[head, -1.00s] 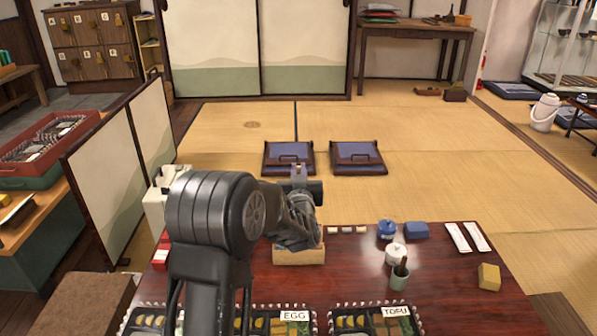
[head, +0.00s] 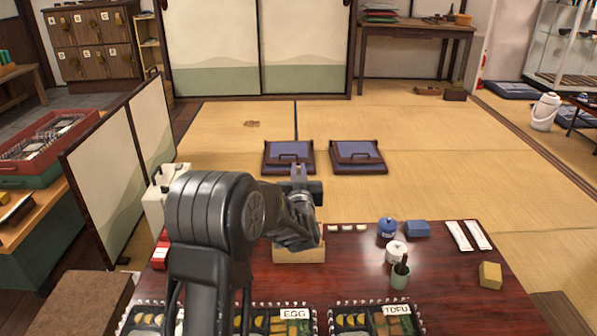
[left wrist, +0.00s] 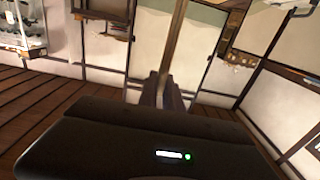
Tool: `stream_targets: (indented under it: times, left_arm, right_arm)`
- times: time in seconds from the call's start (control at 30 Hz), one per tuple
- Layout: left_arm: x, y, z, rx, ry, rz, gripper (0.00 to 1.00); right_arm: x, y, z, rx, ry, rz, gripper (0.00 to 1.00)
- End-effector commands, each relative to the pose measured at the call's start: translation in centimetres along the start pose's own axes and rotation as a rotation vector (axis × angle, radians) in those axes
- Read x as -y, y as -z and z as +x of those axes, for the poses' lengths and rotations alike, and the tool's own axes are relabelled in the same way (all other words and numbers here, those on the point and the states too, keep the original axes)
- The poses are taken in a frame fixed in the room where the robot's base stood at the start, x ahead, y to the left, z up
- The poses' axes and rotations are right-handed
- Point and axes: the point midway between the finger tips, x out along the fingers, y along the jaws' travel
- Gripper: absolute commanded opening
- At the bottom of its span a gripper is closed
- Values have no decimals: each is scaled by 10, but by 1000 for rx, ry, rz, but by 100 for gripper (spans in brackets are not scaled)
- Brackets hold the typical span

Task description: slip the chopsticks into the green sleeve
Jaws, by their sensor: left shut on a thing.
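My left gripper (head: 299,173) is raised above the back left of the dark red table, pointing away from me. In the left wrist view its fingers (left wrist: 161,92) are shut on a thin brown stick shape (left wrist: 174,38), which looks like the chopsticks and sticks out past the fingertips. I cannot make the chopsticks out in the head view. I cannot pick out a green sleeve in either view; my arm covers part of the table. Two slim white paper strips (head: 468,236) lie at the table's back right. My right gripper is not in view.
A wooden box (head: 299,255) stands below my left gripper. Bento trays (head: 375,318) line the front.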

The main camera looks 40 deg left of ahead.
Motion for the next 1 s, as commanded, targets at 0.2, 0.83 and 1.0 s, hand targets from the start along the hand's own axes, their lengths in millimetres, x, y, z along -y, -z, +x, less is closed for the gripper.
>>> stream_targets:
  times: [0.2, 0.83, 1.0]
  left_arm:
    - [0, -8, 0, 0, 0, 0, 0]
    - [0, -10, 0, 0, 0, 0, 0]
    - [0, -16, 0, 0, 0, 0, 0]
  right_arm:
    - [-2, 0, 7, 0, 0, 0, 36]
    - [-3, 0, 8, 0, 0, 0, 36]
    - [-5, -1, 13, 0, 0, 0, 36]
